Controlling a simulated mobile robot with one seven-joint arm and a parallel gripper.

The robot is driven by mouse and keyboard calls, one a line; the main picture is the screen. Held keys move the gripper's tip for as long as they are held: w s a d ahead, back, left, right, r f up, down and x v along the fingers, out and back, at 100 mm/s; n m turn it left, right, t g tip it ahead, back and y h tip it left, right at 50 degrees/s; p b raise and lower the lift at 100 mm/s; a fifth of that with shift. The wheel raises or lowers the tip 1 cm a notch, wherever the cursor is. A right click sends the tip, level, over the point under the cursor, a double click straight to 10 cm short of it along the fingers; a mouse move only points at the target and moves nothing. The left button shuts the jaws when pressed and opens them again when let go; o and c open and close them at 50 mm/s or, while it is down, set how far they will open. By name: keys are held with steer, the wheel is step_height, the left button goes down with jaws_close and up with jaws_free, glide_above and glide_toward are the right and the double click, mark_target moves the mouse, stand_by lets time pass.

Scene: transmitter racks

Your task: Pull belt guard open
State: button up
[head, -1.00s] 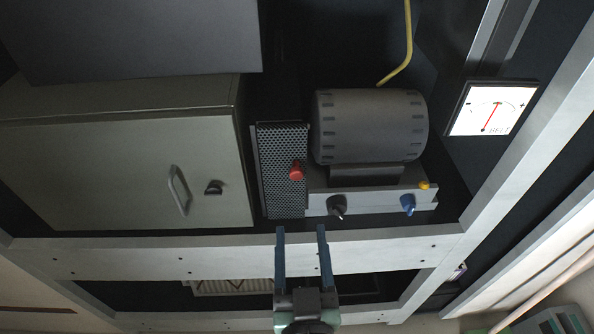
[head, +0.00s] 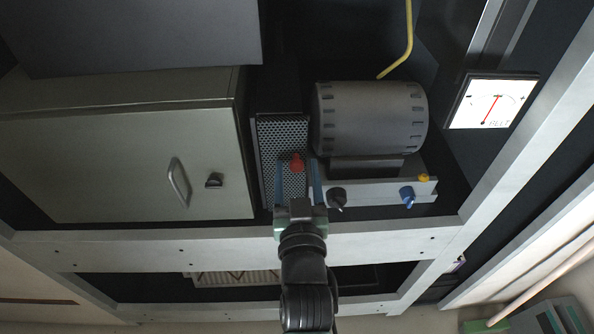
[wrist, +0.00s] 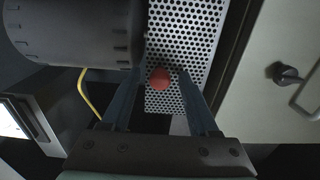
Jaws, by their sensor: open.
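The belt guard (head: 283,128) is a perforated grey panel left of a dark ribbed motor (head: 370,122). A red knob (head: 297,163) sticks out from its lower right part. My gripper (head: 297,170) is open in front of the guard, with one blue finger on each side of the knob. In the wrist view, the red knob (wrist: 160,78) shows between the spread fingertips (wrist: 158,84), and the perforated guard (wrist: 207,45) is behind. I see a gap between the knob and each finger; contact is not visible. The guard looks flat beside the motor.
A pale cabinet door with a handle (head: 179,182) and a latch (head: 214,181) is at left. Right of my gripper are a black knob (head: 337,197), a blue knob (head: 407,196) and a yellow button (head: 423,178). A white frame beam (head: 150,252) crosses below.

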jaws_close()
stand_by(1.4)
